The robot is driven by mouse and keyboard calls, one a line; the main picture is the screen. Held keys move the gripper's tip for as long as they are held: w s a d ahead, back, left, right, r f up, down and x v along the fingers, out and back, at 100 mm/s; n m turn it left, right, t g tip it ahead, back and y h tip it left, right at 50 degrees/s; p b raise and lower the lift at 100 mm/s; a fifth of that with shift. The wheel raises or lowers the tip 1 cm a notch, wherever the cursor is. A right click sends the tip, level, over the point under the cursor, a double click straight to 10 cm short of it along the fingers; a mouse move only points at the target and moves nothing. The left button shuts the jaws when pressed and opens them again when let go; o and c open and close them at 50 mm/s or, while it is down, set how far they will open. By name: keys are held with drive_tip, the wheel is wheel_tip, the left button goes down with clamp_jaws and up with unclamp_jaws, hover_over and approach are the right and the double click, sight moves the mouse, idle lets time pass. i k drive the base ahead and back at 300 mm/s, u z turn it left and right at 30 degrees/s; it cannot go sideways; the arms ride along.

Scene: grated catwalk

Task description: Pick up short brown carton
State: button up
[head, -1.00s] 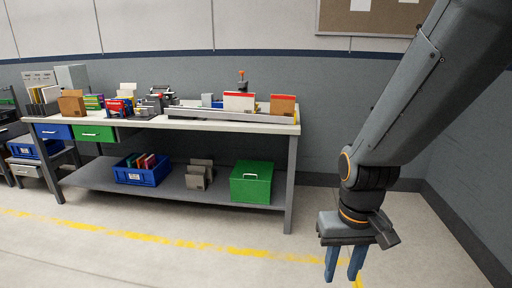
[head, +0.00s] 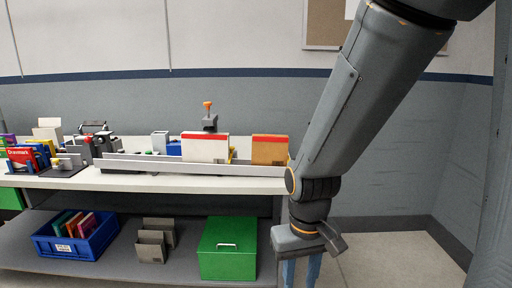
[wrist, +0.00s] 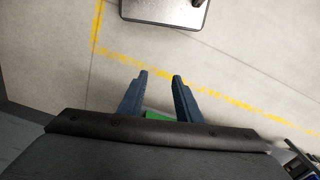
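A short brown carton (head: 269,150) with a red top edge stands at the right end of the workbench top, behind a low grey rail. It is upright, and its lower part is hidden by the rail. My gripper (head: 302,272) hangs in front of the bench's right end, well below the carton and slightly right of it. Its tips are cut off at the bottom of the head view. In the wrist view my gripper (wrist: 160,76) has its two blue fingers apart with nothing between the tips. The carton is not in the wrist view.
A white carton with a red top (head: 205,147) stands left of the brown one. The grey rail (head: 190,167) runs along the bench top. Below are a green box (head: 228,250), a blue bin (head: 75,238) and grey holders (head: 155,242). Floor right of the bench is clear.

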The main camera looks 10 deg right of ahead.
sight(263, 153)
drive_tip(key=u, duration=0.05)
drive_tip(key=i, duration=1.2)
